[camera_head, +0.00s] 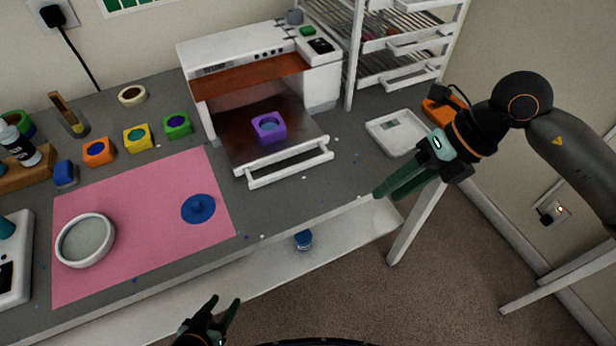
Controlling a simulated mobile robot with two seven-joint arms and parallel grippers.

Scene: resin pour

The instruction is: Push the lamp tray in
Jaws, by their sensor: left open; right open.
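The white lamp (325,87) stands at the back of the grey bench, with an orange hood over its front opening. Its tray (290,164) is slid out toward the front, with a white handle bar along its front edge. A purple mould (268,128) with a blue round filling sits on the tray. My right gripper (383,194) is open and empty, over the bench's front edge, right of and apart from the tray handle. My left gripper (226,302) is open and empty at the bottom of the view, below the bench's front edge.
A pink mat (140,250) holds a white round dish (85,240) and a blue piece (198,208). Orange, yellow and green moulds stand behind the mat. A white shallow tray (397,132) lies right of the lamp, below a white rack (350,60). A blue jar (303,240) is on the lower shelf.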

